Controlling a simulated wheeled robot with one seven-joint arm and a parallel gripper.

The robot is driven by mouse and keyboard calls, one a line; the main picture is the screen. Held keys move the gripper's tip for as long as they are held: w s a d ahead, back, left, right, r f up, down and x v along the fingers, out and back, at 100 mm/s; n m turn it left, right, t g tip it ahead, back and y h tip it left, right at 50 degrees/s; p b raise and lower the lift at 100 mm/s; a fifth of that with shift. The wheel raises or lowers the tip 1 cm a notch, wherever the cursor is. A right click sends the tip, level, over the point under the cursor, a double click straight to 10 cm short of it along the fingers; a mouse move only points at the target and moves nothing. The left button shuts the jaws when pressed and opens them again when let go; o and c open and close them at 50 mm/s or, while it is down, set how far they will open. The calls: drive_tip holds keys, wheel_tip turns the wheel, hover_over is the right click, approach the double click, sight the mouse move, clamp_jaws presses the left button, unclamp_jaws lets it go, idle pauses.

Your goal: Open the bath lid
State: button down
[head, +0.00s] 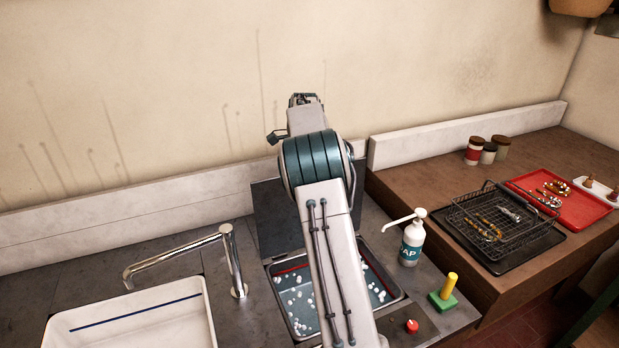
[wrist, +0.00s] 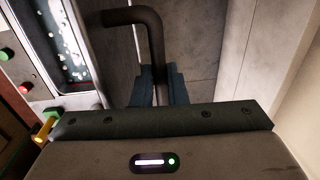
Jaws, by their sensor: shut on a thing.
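The bath (head: 291,303) is set in the counter, and its opening shows dark liquid with white foam and a red line along the inner wall. The dark grey lid (head: 275,215) stands raised at the back of the bath, partly hidden by my arm. In the wrist view, my gripper (wrist: 160,90) is shut on a dark bent bar handle (wrist: 135,16). The bath also shows in the wrist view (wrist: 72,48), at the upper left. In the head view my arm hides the handle and the fingertips.
A white sink (head: 140,325) with a metal tap (head: 180,258) is on the left. A soap pump bottle (head: 411,243), a green block with a yellow peg (head: 443,292) and a red knob (head: 411,326) stand right of the bath. A wire basket (head: 500,217) lies farther right.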

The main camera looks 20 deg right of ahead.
drive_tip(key=shift+w+d+f, duration=0.1)
drive_tip(key=shift+w+f, duration=0.25)
drive_tip(key=shift+w, duration=0.3)
drive_tip(key=shift+w+f, duration=0.3)
drive_tip(key=shift+w, duration=0.35)
drive_tip(key=c, duration=1.5)
unclamp_jaws()
drive_tip(key=shift+w, duration=0.1)
drive_tip(key=shift+o, duration=0.2)
drive_tip(key=shift+r, duration=0.1)
wheel_tip(320, 180, up, 12)
drive_tip(key=shift+s, duration=0.4)
